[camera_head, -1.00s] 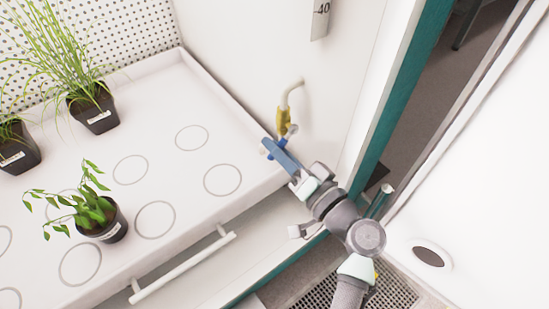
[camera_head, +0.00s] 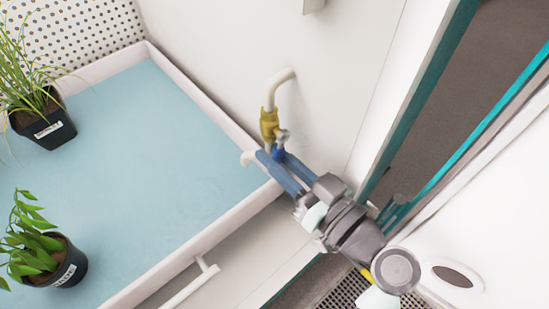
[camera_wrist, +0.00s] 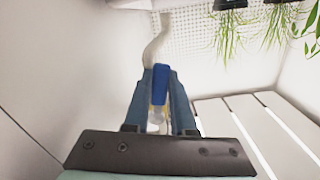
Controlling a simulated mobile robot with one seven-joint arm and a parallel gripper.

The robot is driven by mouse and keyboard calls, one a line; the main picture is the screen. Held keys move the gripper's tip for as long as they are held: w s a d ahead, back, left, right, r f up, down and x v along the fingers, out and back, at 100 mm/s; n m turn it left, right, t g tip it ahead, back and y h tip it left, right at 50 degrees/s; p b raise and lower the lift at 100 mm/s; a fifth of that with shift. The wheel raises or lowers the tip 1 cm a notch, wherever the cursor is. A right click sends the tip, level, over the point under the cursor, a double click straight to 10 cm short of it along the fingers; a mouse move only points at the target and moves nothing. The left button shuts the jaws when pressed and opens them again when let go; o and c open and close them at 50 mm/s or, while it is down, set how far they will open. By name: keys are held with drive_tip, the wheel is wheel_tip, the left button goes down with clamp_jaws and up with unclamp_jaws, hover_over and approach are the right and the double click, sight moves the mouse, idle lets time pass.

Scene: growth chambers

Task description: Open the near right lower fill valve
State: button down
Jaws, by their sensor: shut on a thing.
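The fill valve has a brass body (camera_head: 269,122) on a white pipe that comes out of the chamber wall. Its blue lever (camera_head: 279,152) lies between the two blue fingers of my gripper (camera_head: 270,157). In the wrist view the blue lever (camera_wrist: 160,84) sits between the fingers, which are shut on it. The white spout (camera_head: 248,158) points over the tray rim. The tray (camera_head: 205,92) at the left has a pale blue, water-like layer across its floor. The fingers partly hide the lower valve.
A grassy potted plant (camera_head: 45,120) and a leafy potted plant (camera_head: 55,262) stand in the tray. A white drawer handle (camera_head: 190,287) is below the tray's front. A teal-edged door frame (camera_head: 425,90) stands right of my arm. White slats (camera_wrist: 255,120) show in the wrist view.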

idle(0.4)
drive_tip(key=c, duration=0.7)
unclamp_jaws()
drive_tip(key=shift+c, duration=0.2)
drive_tip(key=v, duration=1.3)
